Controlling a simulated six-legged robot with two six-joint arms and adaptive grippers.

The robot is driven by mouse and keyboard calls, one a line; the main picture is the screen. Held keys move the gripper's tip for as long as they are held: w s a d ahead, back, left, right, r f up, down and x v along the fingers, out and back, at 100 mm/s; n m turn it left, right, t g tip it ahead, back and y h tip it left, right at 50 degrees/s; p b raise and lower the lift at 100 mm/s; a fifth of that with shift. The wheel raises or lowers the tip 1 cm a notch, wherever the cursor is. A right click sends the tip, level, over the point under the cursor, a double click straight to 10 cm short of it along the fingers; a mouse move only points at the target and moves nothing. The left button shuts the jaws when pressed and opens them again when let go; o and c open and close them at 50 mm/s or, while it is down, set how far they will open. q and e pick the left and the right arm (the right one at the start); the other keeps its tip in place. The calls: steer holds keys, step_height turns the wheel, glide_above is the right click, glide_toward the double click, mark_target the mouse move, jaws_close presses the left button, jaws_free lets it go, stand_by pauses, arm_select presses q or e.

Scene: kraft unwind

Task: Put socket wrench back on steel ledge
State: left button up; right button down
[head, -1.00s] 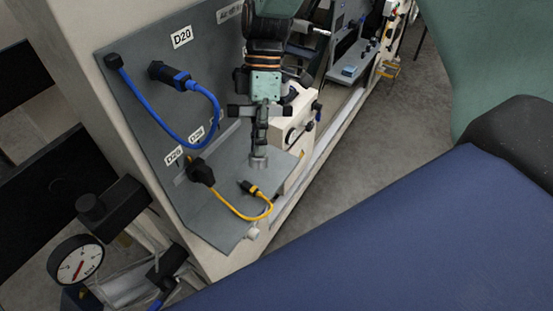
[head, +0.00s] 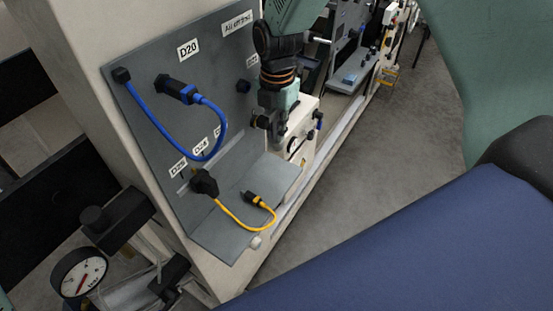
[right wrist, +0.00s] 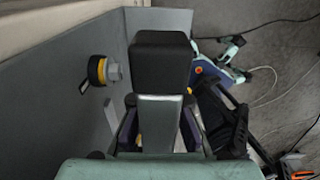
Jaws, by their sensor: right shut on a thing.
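The steel ledge (head: 283,182) is the grey shelf at the foot of the upright grey panel. My right gripper (head: 277,138) is in the head view, in front of the panel's right end and above the far end of the ledge. My left gripper is not in view.
A blue cable (head: 214,145) loops from the panel (head: 155,120). A yellow cable (head: 235,215) runs from a black plug to a connector over the ledge. A pressure gauge (head: 79,272) stands at lower left. A cream machine block (head: 300,150) is right of the gripper.

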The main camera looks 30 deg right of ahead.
step_height(320, 180, down, 7)
steer(key=shift+s+r, duration=0.1)
steer(key=shift+r, duration=0.05)
step_height(320, 180, down, 3)
steer(key=shift+d+f+b, duration=0.1)
steer(key=shift+d+b, duration=0.05)
steer(key=shift+b, duration=0.15)
steer(key=c, duration=1.4)
jaws_free()
steer(key=shift+f, duration=0.15)
step_height(320, 180, up, 12)
steer(key=shift+r+p, duration=0.2)
steer(key=shift+p, duration=0.2)
